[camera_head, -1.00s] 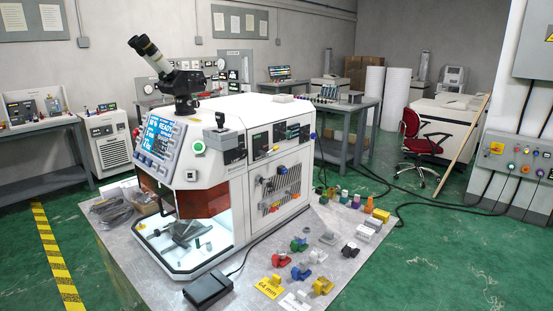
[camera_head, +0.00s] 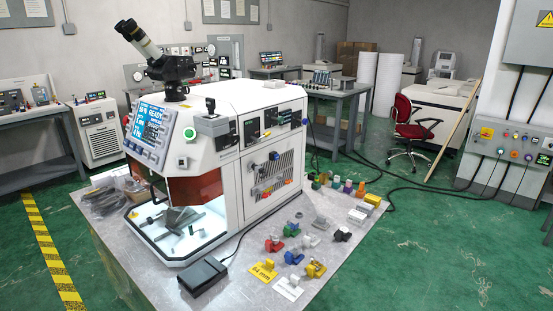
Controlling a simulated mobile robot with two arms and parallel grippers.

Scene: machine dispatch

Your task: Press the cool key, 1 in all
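A white machine (camera_head: 225,165) stands on the metal table. Its sloped front carries a lit blue screen (camera_head: 149,121) with white text. A row of small keys (camera_head: 146,150) lies along the panel under the screen. Their labels are too small to read, so I cannot tell which one is the cool key. A green round button (camera_head: 189,134) in a white surround and a small dark square button (camera_head: 160,161) sit on the front near the panel. Neither of my grippers is in view.
A microscope (camera_head: 162,65) rises from the machine's top. A black foot pedal (camera_head: 203,276) with a cable lies at the table's front. Several coloured parts and a yellow "64 mm" card (camera_head: 263,271) cover the table's right side. A red chair (camera_head: 409,118) stands behind.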

